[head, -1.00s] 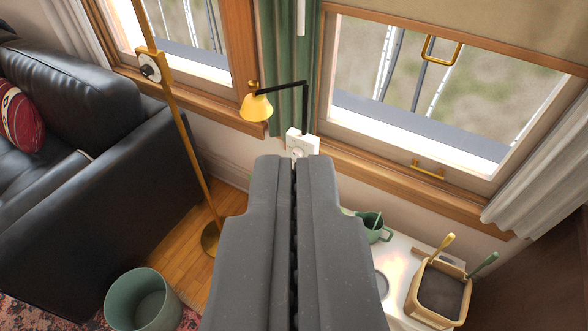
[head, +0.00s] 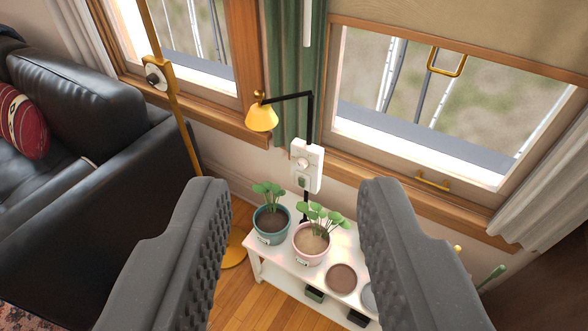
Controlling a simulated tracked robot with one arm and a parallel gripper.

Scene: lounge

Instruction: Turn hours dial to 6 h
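A white wall box (head: 307,165) hangs on the wall between the two windows. A round dial (head: 302,163) shows on its upper front, with a smaller grey-green part below it. The dial's markings are too small to read. My gripper (head: 290,200) is open and empty. Its two dark ridged fingers stand wide apart at the left and right of the lower picture. The box shows in the gap between them, farther away, and neither finger touches it.
A white bench (head: 258,262) under the box bears a teal plant pot (head: 271,222), a pink plant pot (head: 311,243) and saucers. A yellow lamp (head: 262,117) reaches out left of the box on a black arm. A black sofa (head: 110,150) and a brass floor stand (head: 180,110) are at left.

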